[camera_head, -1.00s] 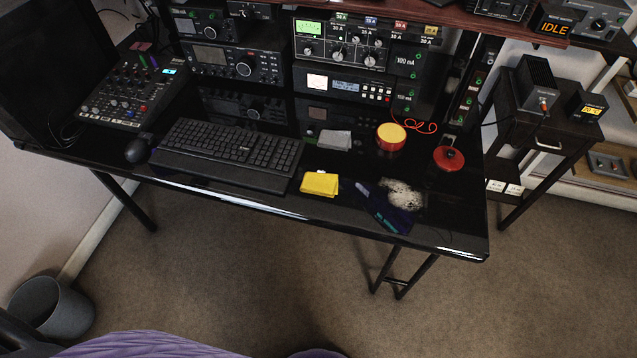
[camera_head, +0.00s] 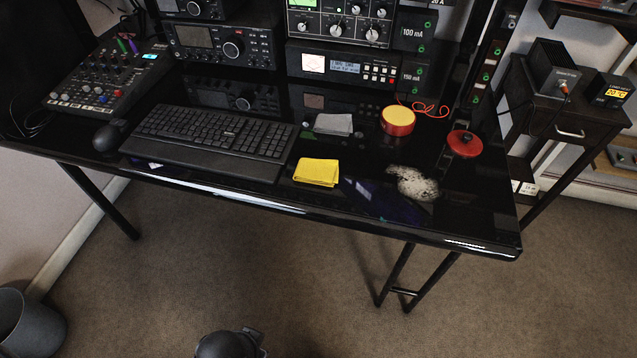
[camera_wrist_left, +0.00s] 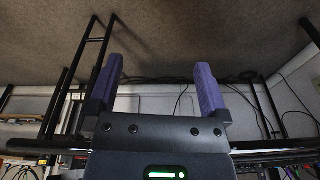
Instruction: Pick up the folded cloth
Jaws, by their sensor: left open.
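A yellow folded cloth (camera_head: 316,172) lies flat near the front edge of the black desk (camera_head: 225,190), right of the keyboard. A grey folded cloth or pad (camera_head: 333,124) lies farther back, near the radio gear. My left gripper (camera_wrist_left: 159,85) shows in the left wrist view with its two purple-padded fingers spread wide and nothing between them. That view shows the floor and the desk frame, with no cloth in it. In the head view a dark rounded part (camera_head: 228,344) at the bottom edge seems to be mine. My right gripper is not in view.
A black keyboard (camera_head: 212,142) sits left of the yellow cloth. A red tin with a yellow top (camera_head: 397,121), a red round object (camera_head: 465,143) and a whitish speckled patch (camera_head: 413,184) lie to its right. A bin (camera_head: 28,325) stands on the floor.

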